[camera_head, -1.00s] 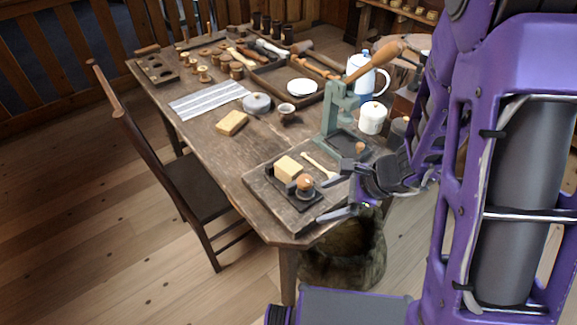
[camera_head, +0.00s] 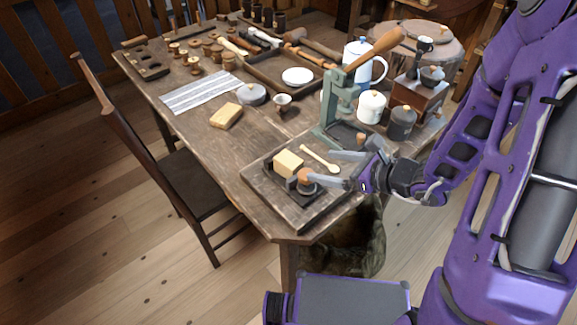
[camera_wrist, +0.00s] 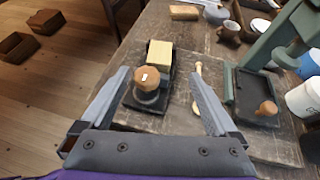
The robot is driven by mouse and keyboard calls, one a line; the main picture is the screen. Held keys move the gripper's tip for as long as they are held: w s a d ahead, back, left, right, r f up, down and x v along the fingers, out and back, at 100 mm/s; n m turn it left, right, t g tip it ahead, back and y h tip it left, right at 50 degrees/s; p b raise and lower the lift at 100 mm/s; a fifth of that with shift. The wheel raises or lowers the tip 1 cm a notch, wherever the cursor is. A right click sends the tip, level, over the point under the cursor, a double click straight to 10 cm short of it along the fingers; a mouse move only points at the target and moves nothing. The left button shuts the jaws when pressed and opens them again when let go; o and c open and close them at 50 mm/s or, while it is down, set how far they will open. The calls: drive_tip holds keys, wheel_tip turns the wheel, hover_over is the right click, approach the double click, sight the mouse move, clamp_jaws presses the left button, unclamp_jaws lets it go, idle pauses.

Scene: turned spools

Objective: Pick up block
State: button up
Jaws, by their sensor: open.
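A pale yellow block (camera_head: 288,163) sits on a small dark tray (camera_head: 310,201) on a wooden board at the table's near end. A knob (camera_head: 305,178) with a wooden top and dark round base stands on the same tray, just nearer my gripper. A second, tan-yellow block (camera_head: 226,116) lies farther along the table. My gripper (camera_head: 320,166) is open and empty at the board's right side. In the wrist view its fingers (camera_wrist: 159,74) spread either side of the knob (camera_wrist: 147,79), with the yellow block (camera_wrist: 160,53) just beyond it.
A wooden spoon (camera_head: 320,158) lies on the board (camera_head: 262,187) beside the tray. A green lever press (camera_head: 340,105) stands behind, with a white lidded pot (camera_head: 371,107) and a dark canister (camera_head: 402,123). A chair (camera_head: 150,150) stands left of the table.

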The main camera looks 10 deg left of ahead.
sight(290, 160)
drive_tip(key=b+x, duration=0.1)
drive_tip(key=x, duration=1)
drive_tip(key=shift+a, duration=0.1)
drive_tip(key=shift+r, duration=0.1)
clamp_jaws()
